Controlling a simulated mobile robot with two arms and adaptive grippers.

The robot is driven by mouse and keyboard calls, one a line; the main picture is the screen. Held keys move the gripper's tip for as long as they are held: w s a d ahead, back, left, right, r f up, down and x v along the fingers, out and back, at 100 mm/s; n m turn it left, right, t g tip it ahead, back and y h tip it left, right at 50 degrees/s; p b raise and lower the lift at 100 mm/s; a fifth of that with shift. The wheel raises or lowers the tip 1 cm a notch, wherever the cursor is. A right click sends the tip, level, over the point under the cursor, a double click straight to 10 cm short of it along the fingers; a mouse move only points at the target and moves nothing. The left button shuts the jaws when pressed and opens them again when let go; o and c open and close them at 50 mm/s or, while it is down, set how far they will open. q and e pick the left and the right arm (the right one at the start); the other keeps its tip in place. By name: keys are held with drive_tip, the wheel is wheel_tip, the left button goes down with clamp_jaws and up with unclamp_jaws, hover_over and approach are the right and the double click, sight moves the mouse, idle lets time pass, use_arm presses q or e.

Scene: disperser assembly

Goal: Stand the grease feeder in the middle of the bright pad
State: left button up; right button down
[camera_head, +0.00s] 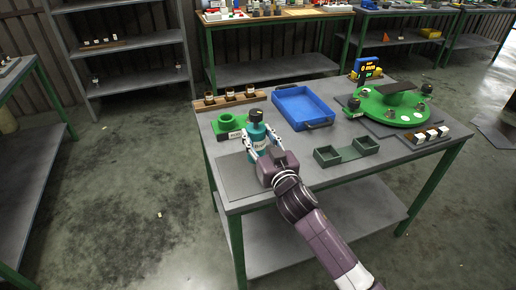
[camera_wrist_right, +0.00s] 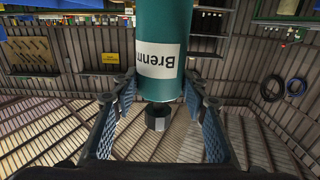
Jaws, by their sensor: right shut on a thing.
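The grease feeder (camera_head: 257,131) is a teal bottle with a dark cap and a white label. My right gripper (camera_head: 263,148) is shut on it and holds it roughly upright at the left part of the table. In the right wrist view the feeder (camera_wrist_right: 161,60) appears between the two fingers of my right gripper (camera_wrist_right: 163,100). The pad (camera_head: 235,178) is a flat grey rectangle at the table's front left corner, in front of the feeder. I cannot tell whether the feeder's base touches anything. My left gripper is not in view.
A green ring-shaped holder (camera_head: 224,124) stands just left of the feeder. A blue tray (camera_head: 302,105) lies behind to the right. A dark green double box (camera_head: 346,152) is right of my gripper. A green round fixture (camera_head: 393,108) stands at the right. A wooden rack (camera_head: 229,99) holds small bottles.

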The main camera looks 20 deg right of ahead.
sight(259, 150)
drive_tip(key=shift+f+b, duration=0.3)
drive_tip(key=shift+f, duration=1.8)
drive_tip(key=shift+f, duration=0.15)
drive_tip(key=c, duration=1.5)
unclamp_jaws()
drive_tip(key=shift+f, duration=0.25)
drive_tip(key=shift+c, duration=0.2)
drive_tip(key=o, duration=0.4)
drive_tip(key=shift+s, duration=0.1)
drive_tip(key=shift+r, duration=0.1)
